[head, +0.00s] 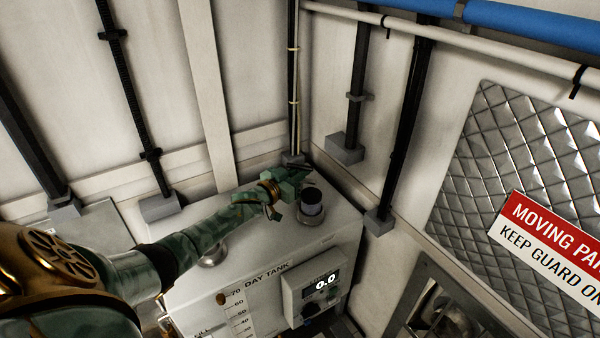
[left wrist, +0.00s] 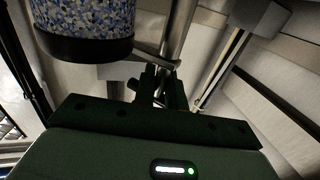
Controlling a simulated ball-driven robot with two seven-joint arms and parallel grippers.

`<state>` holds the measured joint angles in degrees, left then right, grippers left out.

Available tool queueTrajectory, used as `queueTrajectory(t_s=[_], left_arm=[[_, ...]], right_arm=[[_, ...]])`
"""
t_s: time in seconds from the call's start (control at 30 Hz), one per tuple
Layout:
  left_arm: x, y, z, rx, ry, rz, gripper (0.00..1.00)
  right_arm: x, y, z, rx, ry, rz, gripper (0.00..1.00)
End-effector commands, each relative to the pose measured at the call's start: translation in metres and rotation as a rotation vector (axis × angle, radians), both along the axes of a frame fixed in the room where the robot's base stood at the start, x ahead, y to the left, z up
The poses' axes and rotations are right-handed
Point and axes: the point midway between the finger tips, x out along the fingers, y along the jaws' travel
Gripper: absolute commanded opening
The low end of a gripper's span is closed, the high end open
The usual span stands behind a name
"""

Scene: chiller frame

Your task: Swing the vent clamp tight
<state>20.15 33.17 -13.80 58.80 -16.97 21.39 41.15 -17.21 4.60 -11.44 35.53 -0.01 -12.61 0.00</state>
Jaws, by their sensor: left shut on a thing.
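The day tank (head: 262,245) is a pale box in the corner, with a short dark-topped cylinder (head: 311,200) on its top. My left gripper (head: 298,180) is at the tank's back edge, just left of and behind that cylinder. In the left wrist view its fingers (left wrist: 160,88) are shut on a small part of the vent clamp (left wrist: 158,58), whose grey bar shows beside an upright metal pipe (left wrist: 180,32). The fingers and the dark surroundings hide most of the clamp, so I cannot tell how tight it is. My right gripper is out of view.
A blue speckled cylinder with a black rim (left wrist: 85,22) hangs close to the left fingers. Black pipes (head: 408,110) run down the walls. A warning sign (head: 550,238) is at the right.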

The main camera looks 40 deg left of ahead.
Motion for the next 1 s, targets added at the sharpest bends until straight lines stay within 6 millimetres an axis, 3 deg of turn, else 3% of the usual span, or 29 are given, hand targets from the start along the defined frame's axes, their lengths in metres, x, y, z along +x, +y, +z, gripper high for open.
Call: queueTrajectory(t_s=[0.03,0.33,0.37,0.4,0.67,1.0], left_arm=[[0.0044,0.0030,0.0154,-0.006,-0.029,0.001,0.00],[0.0044,0.0031,0.0155,-0.005,-0.029,0.001,0.00],[0.0044,0.0031,0.0155,-0.005,-0.029,0.001,0.18],[0.0044,0.0032,0.0156,-0.005,-0.029,0.001,0.29],[0.0043,0.0041,0.0156,0.000,-0.028,0.003,0.97],[0.0022,0.0021,0.0092,0.000,-0.016,0.001,0.98]], right_arm=[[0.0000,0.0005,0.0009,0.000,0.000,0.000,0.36],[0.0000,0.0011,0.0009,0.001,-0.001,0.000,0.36],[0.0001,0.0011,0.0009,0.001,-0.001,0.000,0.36],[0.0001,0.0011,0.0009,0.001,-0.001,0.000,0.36],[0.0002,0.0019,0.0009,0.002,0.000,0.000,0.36],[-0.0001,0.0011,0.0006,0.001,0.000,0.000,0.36]])
